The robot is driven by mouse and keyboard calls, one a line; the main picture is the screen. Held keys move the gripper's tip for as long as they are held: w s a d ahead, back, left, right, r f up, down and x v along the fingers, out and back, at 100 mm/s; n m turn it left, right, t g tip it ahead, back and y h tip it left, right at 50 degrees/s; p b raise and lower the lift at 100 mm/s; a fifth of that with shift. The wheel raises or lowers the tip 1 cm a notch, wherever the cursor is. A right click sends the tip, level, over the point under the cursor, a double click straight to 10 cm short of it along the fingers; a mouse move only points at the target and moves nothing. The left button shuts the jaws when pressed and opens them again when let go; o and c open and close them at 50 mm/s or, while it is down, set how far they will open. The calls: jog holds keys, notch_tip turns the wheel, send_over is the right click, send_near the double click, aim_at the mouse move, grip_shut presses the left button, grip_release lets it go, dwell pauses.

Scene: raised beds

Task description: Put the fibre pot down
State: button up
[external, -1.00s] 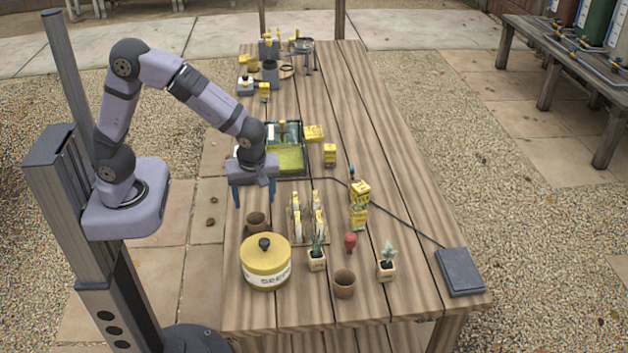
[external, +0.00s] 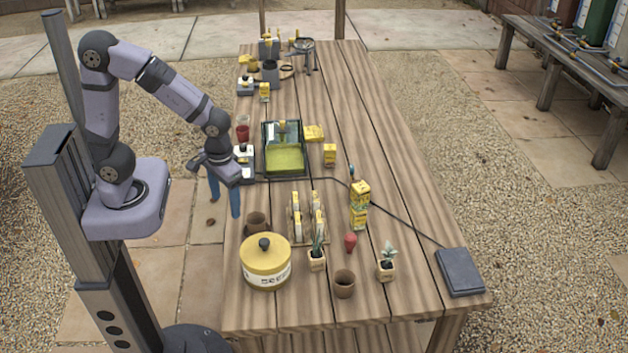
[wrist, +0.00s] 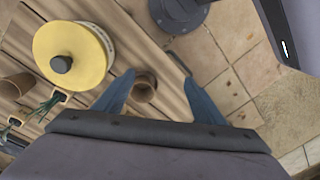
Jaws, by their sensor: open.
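A brown fibre pot (external: 257,222) stands upright on the table near its left edge, behind the seed tin. It also shows in the wrist view (wrist: 144,86), beyond and between my fingers. A second brown pot (external: 344,284) stands near the front of the table, right of the tin; part of it shows at the left of the wrist view (wrist: 14,87). My gripper (external: 224,207) is open and empty, above and left of the first pot, near the table's left edge. Its two blue fingers (wrist: 163,96) are spread wide in the wrist view and do not touch the pot.
A yellow-lidded seed tin (external: 266,263) stands in front of the first pot. A wooden rack (external: 307,220) with seed packets is to its right. Small potted plants (external: 387,263), a red object (external: 350,243) and a tray (external: 284,150) are on the table. Bare wood lies between several items.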

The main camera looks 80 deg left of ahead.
jog(key=shift+s+d+f+m+h, duration=0.1)
jog(key=shift+s+f+m+h, duration=0.1)
jog(key=shift+s+m, duration=0.8)
jog(key=shift+s+a+f+m+h, duration=0.15)
jog(key=shift+s+m, duration=0.4)
jog(key=shift+m, duration=1)
jog(key=shift+s+d+f+m+h, duration=0.2)
jog(key=shift+s+m, duration=0.55)
jog(key=shift+m, duration=0.5)
